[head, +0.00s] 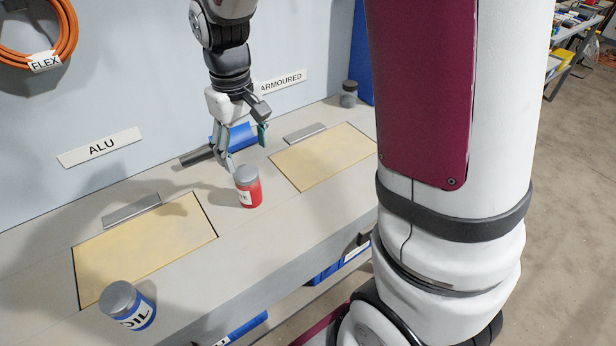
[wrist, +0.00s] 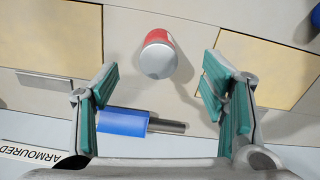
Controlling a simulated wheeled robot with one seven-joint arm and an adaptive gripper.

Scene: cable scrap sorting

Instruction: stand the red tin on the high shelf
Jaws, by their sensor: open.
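The red tin (head: 248,188) has a grey lid and a white label and stands upright on the grey bench between two tan panels. It also shows in the wrist view (wrist: 158,40), with its lid (wrist: 158,62) towards me. My gripper (head: 245,158) is open and empty, above and behind the tin in the head view. In the wrist view the open fingers (wrist: 160,90) lie on either side of the tin's line, and the tin is beyond their tips, apart from them. I cannot make out a high shelf in either view.
A blue-handled tool (wrist: 122,122) lies on the bench below my gripper. A blue OIL tin (head: 130,305) stands at the near left. A small dark grey item (head: 349,93) stands at the back right. The tan panels (head: 145,245) lie either side, with grey strips behind them.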

